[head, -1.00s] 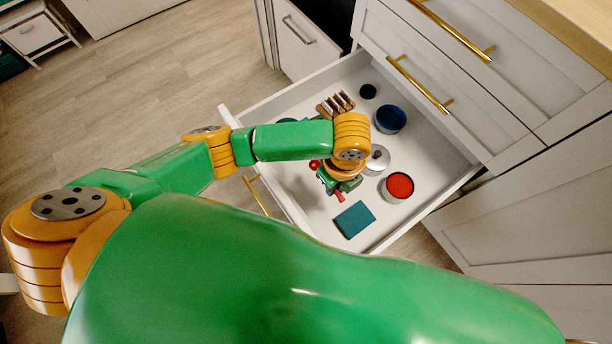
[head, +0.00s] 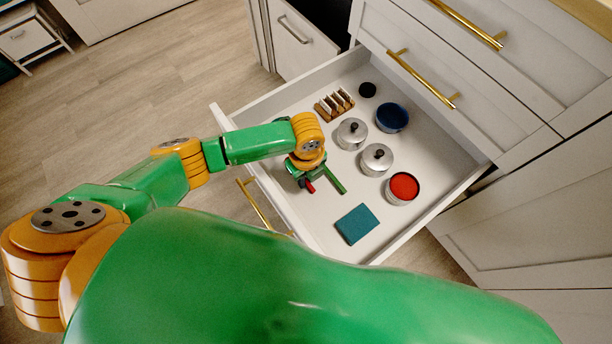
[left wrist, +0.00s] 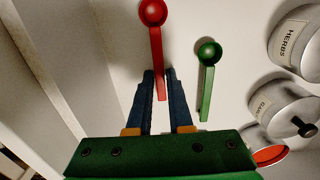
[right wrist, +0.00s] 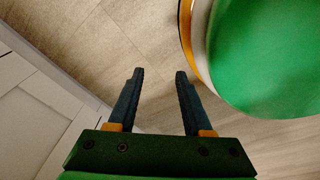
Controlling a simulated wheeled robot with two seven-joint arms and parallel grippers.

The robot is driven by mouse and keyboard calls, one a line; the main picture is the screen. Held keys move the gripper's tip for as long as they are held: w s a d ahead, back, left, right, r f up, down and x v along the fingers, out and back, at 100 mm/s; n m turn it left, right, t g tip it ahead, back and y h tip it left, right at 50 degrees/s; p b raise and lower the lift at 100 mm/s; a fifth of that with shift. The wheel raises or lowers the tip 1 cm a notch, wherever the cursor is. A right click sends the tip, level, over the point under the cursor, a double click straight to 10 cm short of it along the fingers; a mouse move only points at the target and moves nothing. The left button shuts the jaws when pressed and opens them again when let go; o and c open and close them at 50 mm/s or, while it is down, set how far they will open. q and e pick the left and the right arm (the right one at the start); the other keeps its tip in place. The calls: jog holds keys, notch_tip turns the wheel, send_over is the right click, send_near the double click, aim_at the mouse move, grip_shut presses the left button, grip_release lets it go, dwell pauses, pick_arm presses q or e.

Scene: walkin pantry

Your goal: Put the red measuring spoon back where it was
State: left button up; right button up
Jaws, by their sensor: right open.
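The red measuring spoon (left wrist: 157,60) has its handle between the fingers of my left gripper (left wrist: 159,73), which is shut on it. The bowl end points away past the fingertips. In the head view my left gripper (head: 307,180) is over the front left of the open drawer (head: 300,228), with part of the red spoon (head: 310,187) showing below it. Whether the spoon touches the drawer floor I cannot tell. A green measuring spoon (left wrist: 207,80) lies to the right of the red one, apart from it. My right gripper (right wrist: 160,73) is open and empty above the wooden floor.
The drawer also holds two lidded silver canisters (head: 377,160), a red-topped tin (head: 402,188), a teal box (head: 357,224), a blue bowl (head: 391,117), a black disc (head: 367,90) and a wooden rack (head: 334,104). The front left drawer wall (left wrist: 45,75) is near my left gripper.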

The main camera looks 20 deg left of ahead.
aim_at(307, 181)
pick_arm(q)
jog(key=shift+o, duration=1.2)
jog(key=shift+r, duration=0.4)
notch_tip(307, 181, up, 5)
jog(key=p, duration=0.2)
jog(key=shift+f+p, duration=0.15)
jog(key=shift+p, duration=0.2)
notch_tip(307, 181, up, 7)
jog(key=p, duration=0.2)
pick_arm(e)
notch_tip(307, 181, up, 4)
jog(key=s+a, duration=0.3)
jog(key=shift+r+g+y, duration=0.2)
jog(key=shift+g+y, duration=0.1)
jog(key=shift+g, duration=0.1)
pick_arm(q)
jog(key=shift+f, duration=0.15)
pick_arm(e)
jog(key=shift+w+d, duration=0.15)
jog(key=shift+d, duration=0.05)
